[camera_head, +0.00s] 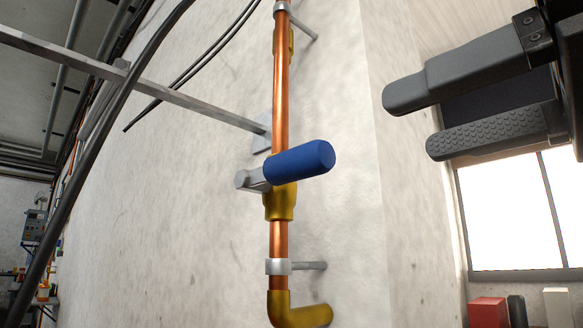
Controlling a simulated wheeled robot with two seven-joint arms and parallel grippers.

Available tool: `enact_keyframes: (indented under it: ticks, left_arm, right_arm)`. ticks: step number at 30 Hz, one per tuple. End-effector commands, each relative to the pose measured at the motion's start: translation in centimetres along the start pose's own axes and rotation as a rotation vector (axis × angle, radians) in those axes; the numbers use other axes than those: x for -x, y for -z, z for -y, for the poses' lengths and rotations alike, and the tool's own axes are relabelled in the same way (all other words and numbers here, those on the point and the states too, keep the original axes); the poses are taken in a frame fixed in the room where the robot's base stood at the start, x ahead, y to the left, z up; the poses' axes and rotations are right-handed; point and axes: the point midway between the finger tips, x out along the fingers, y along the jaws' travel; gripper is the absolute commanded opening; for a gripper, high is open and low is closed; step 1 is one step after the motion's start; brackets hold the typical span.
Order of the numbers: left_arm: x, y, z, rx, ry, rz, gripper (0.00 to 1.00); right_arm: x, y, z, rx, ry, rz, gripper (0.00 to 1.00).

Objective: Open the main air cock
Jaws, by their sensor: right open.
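The main air cock is a brass valve (281,202) on a vertical copper pipe (279,240) against a pale wall. Its lever has a blue handle (300,161), which lies across the pipe, pointing right and slightly up, with a grey metal end at its left. My right gripper (408,122) is at the upper right, with its two dark fingers apart and nothing between them. It is to the right of the blue handle and does not touch it. My left gripper is not in view.
A metal bar (170,95) runs from the upper left to a wall plate behind the pipe. Dark cables (85,150) hang at the left. A window (515,210) and several small items, including a red box (487,312), are at the right. The space between gripper and handle looks clear.

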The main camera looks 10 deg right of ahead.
Motion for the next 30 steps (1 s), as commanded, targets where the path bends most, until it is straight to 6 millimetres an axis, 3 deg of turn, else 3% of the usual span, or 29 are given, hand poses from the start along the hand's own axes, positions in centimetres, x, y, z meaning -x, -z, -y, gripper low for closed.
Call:
enact_keyframes:
  ticks: [11, 16, 22, 30]
  left_arm:
    - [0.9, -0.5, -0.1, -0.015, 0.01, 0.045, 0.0]
    - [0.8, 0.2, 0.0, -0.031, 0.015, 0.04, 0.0]
    - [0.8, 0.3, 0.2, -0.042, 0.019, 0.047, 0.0]
    - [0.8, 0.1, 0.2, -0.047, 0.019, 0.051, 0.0]
  right_arm:
    - [-8.3, -0.1, -0.1, -0.001, -0.003, -0.007, 0.49]
    - [-11.4, 0.0, -0.1, 0.001, -0.003, -0.007, 0.49]
    - [-13.4, 0.0, -0.1, 0.0, -0.003, -0.004, 0.49]
    - [-13.8, 0.1, -0.1, 0.001, -0.003, -0.004, 0.49]
